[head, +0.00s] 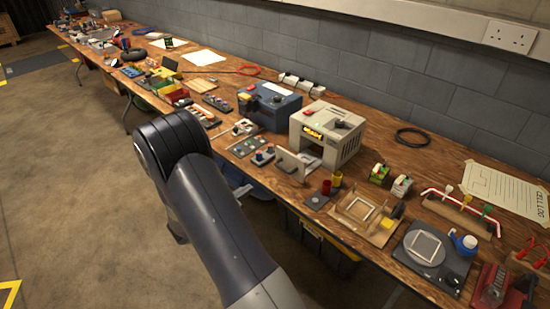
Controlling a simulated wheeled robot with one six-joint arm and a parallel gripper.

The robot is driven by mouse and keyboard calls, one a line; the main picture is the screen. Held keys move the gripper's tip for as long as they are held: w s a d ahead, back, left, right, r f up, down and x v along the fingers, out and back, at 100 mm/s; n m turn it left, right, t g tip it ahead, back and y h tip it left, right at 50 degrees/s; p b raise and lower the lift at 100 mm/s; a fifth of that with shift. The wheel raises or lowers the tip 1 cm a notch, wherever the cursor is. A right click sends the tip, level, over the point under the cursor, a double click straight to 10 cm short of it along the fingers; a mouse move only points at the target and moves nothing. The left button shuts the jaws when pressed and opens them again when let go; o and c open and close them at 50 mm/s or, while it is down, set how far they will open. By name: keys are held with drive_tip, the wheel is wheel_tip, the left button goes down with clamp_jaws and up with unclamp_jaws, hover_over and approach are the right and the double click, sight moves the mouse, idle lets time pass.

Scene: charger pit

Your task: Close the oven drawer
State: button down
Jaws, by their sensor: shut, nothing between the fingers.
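The oven (345,145) is a beige box with side vents and a lit yellow display, standing on the long wooden bench right of centre. Its drawer (290,163) is out at the front: a pale upright front panel stands apart from the body, toward the bench's front edge. A dark opening shows under the display. My arm rises from the bottom of the head view and bends left of the oven, over the floor beside the bench. My gripper is not visible; the arm links hide whatever lies behind them.
A blue-grey machine (270,106) stands left of the oven. Small red and yellow cups (326,187) and a wooden frame fixture (358,212) sit to the right of the drawer. Small parts crowd the bench left of it. The floor (70,190) at left is clear.

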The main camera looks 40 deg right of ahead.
drive_tip(key=shift+a+r+y+p, duration=0.1)
drive_tip(key=shift+r+y+p, duration=0.3)
drive_tip(key=shift+r+p, duration=0.45)
drive_tip(key=p, duration=0.2)
approach(292, 161)
drive_tip(key=d+f, duration=0.1)
drive_tip(key=w+d+f, duration=0.1)
drive_tip(key=f, duration=0.1)
drive_tip(key=shift+w+d+f, duration=0.1)
drive_tip(key=shift+w+d, duration=0.05)
drive_tip(key=shift+d, duration=0.1)
drive_tip(key=b+x, duration=0.2)
drive_tip(key=x, duration=0.1)
drive_tip(key=r+b+x, duration=0.1)
drive_tip(key=b+x, duration=0.1)
drive_tip(key=x, duration=0.2)
drive_tip(key=r+b+x, duration=0.1)
drive_tip(key=b+x, duration=0.1)
drive_tip(key=x, duration=0.2)
drive_tip(key=shift+s+d, duration=0.15)
drive_tip(key=shift+s, duration=0.05)
drive_tip(key=shift+d+r, duration=0.2)
drive_tip(key=shift+r, duration=0.15)
drive_tip(key=shift+w+a, duration=0.1)
